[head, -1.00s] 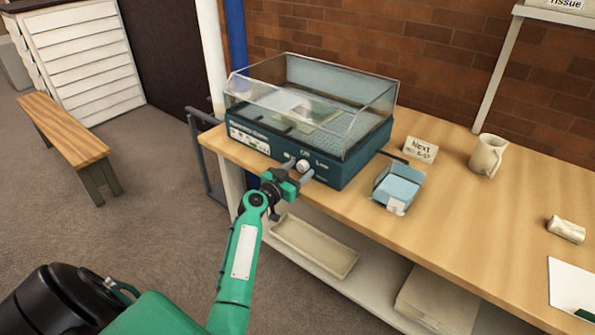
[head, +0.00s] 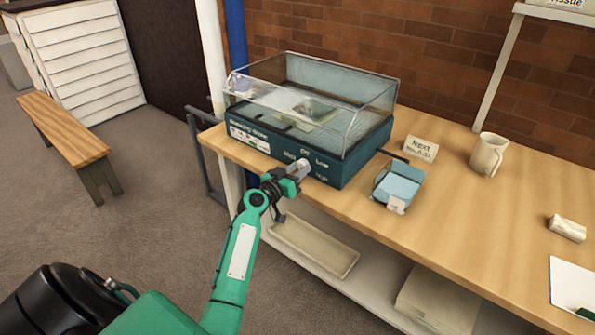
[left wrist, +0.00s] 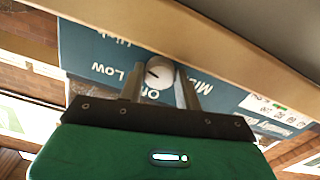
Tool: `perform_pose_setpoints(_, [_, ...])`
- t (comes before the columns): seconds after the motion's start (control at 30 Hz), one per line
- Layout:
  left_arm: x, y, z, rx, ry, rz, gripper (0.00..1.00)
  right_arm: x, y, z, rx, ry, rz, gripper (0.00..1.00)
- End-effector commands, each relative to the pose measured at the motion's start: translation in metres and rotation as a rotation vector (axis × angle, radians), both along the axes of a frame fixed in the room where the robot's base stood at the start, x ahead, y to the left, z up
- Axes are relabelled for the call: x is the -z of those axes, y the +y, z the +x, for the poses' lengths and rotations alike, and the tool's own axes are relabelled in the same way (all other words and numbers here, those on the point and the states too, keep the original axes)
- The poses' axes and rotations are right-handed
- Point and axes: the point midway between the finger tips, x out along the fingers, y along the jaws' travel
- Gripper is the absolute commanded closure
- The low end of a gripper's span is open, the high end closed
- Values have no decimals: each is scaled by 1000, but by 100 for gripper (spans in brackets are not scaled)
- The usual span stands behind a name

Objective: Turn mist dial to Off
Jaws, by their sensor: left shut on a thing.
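The mist dial (head: 304,164) is a small white round knob on the front of a dark teal humidity chamber (head: 352,168). Labels on the panel include "Low" and "High". My left gripper (head: 301,170) is at the dial, its fingers shut on it. In the left wrist view the dial (left wrist: 158,72) sits between the two fingers of my left gripper (left wrist: 160,82) and carries a short dark mark. The panel lettering is upside down there, with "Low" beside the dial. The fingers hide part of the dial in the head view. My right gripper is not in view.
The chamber has a clear lid (head: 330,95) and stands on a wooden bench (head: 470,215). To its right are a blue box (head: 398,187), a small sign (head: 420,149) and a mug (head: 488,155). A shelf with a tray (head: 310,250) lies below.

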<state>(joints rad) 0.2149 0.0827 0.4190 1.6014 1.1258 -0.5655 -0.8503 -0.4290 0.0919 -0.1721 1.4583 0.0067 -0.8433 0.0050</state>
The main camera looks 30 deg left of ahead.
Motion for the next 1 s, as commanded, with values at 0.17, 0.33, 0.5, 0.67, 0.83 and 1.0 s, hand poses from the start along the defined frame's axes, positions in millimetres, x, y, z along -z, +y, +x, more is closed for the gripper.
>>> perform_pose_setpoints(0.17, [1,0,0,1,15,-165,89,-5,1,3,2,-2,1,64])
perform_pose_setpoints(0.33, [0,0,0,1,28,-327,89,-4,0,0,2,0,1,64])
perform_pose_setpoints(0.5, [-1,-1,0,2,40,-488,89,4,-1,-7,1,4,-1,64])
perform_pose_setpoints(0.67, [-1,-1,0,1,52,-641,89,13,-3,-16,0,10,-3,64])
perform_pose_setpoints(0.83, [-1,-1,0,0,65,-803,89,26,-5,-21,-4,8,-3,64])
perform_pose_setpoints(1.0, [-2,-1,0,-1,78,-964,89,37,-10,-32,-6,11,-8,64])
